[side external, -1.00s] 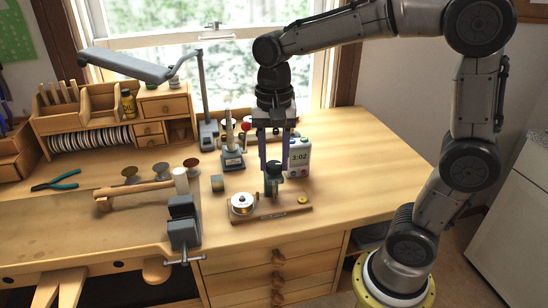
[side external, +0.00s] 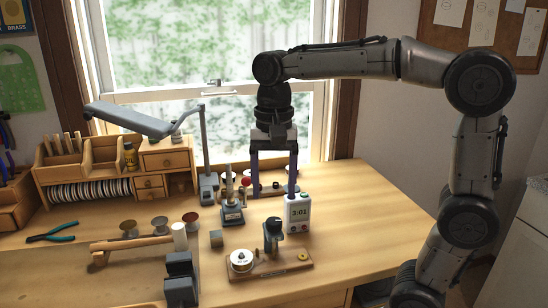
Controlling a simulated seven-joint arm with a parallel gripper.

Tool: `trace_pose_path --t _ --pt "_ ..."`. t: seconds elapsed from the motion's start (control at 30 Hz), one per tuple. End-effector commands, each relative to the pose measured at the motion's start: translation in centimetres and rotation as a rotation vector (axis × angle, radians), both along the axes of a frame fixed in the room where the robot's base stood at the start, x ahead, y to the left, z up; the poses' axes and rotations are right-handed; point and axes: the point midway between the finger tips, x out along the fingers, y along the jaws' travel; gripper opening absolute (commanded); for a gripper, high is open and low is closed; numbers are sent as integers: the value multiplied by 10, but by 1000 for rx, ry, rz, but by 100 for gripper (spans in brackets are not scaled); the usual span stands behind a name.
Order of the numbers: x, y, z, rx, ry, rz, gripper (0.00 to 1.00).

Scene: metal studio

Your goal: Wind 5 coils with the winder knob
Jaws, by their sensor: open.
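The winder is a wooden base (side external: 288,266) near the bench's front. A round white-and-brass drum (side external: 241,261) sits at its left. A dark upright post with the winder knob (side external: 273,228) at its top stands mid-base, and a small brass piece (side external: 303,257) is at the right end. My gripper (side external: 273,195) points down above the knob, its two long fingers spread wide. It is open and empty, and its tips appear clear of the knob. Any coils on the winder are too small to count.
A white timer (side external: 298,212) stands close to the right finger. A grey stand (side external: 232,214) is left of the gripper, and a rack with parts (side external: 265,187) is behind. The bench's right side is clear.

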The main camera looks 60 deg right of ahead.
Motion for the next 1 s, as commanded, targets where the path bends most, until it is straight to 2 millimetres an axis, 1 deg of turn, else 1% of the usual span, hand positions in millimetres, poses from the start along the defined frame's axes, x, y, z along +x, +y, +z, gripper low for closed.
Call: trace_pose_path --t 0.03,0.2,0.3,0.4,0.53,0.93,1.0 --pt "1 0 12 0 -4 0 71" --pt "1 0 44 0 -4 0 71" --pt "0 0 56 0 -1 0 71" --pt "0 0 64 0 0 0 71" --pt "0 0 69 0 0 0 71" --pt "0 0 69 0 0 0 71" --pt "-3 0 72 0 -10 0 71"
